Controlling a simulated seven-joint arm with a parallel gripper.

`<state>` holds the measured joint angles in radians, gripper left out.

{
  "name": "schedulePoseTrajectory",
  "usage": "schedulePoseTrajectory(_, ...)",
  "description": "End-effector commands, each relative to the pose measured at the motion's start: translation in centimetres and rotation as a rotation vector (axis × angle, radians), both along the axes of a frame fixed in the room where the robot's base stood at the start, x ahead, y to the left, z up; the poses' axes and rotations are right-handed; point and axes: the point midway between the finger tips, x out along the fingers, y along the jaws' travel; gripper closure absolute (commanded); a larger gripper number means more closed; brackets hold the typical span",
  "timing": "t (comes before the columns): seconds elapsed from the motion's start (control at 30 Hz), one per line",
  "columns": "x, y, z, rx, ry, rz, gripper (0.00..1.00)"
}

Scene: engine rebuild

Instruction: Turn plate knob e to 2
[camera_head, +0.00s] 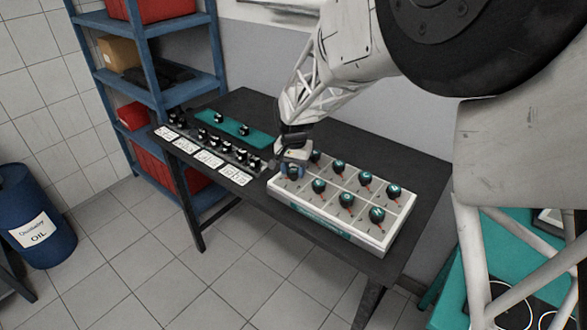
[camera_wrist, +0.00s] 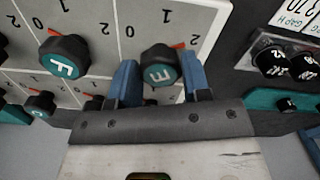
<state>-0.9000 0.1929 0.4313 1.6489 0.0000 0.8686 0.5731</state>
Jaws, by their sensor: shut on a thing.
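Knob E, dark with a teal cap, shows in the wrist view (camera_wrist: 160,70) between the blue fingers of my gripper (camera_wrist: 160,85), which are shut on it. In the head view my gripper (camera_head: 292,163) is over the left end of the knob plate (camera_head: 330,213), partly covering that knob. In the wrist view a 0 and a 1 are printed behind knob E. Its red pointer leans up and right, past the 1 and towards the right finger.
Knob F (camera_wrist: 63,60) sits just left of the fingers in the wrist view. Several similar knobs fill the rest of the plate. A row of black knobs with white cards (camera_head: 208,159) and a teal panel (camera_head: 232,128) lie left on the dark table (camera_head: 420,170).

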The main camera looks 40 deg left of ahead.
Motion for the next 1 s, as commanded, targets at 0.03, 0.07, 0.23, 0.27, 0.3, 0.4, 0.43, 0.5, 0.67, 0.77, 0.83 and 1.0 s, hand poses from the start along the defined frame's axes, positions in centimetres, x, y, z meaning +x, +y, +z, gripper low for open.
schedulePoseTrajectory(0.03, 0.0, 0.0, 0.0, 0.0, 0.0, -0.001, 0.8)
schedulePoseTrajectory(0.07, 0.0, 0.0, 0.0, 0.0, 0.0, -0.002, 0.8)
schedulePoseTrajectory(0.23, 0.0, 0.0, 0.0, 0.0, 0.0, -0.001, 0.8)
schedulePoseTrajectory(0.27, 0.0, 0.0, 0.0, 0.0, 0.0, -0.001, 0.8)
schedulePoseTrajectory(0.3, 0.0, 0.0, 0.0, 0.0, 0.0, -0.001, 0.8)
schedulePoseTrajectory(0.4, 0.0, 0.0, 0.0, 0.0, 0.0, -0.001, 0.42)
schedulePoseTrajectory(0.43, 0.0, 0.0, 0.0, 0.0, 0.0, 0.0, 0.38)
schedulePoseTrajectory(0.5, 0.0, 0.0, 0.0, 0.0, 0.0, 0.0, 0.31)
schedulePoseTrajectory(0.67, 0.0, 0.0, 0.0, 0.0, 0.0, 0.0, 0.31)
schedulePoseTrajectory(0.77, 0.0, 0.0, 0.1, 0.0, 0.0, 0.0, 0.31)
schedulePoseTrajectory(0.83, 0.0, 0.0, 0.2, 0.0, 0.0, 0.0, 0.31)
schedulePoseTrajectory(1.0, 0.0, 0.0, 1.2, 0.001, -0.001, 0.0, 0.31)
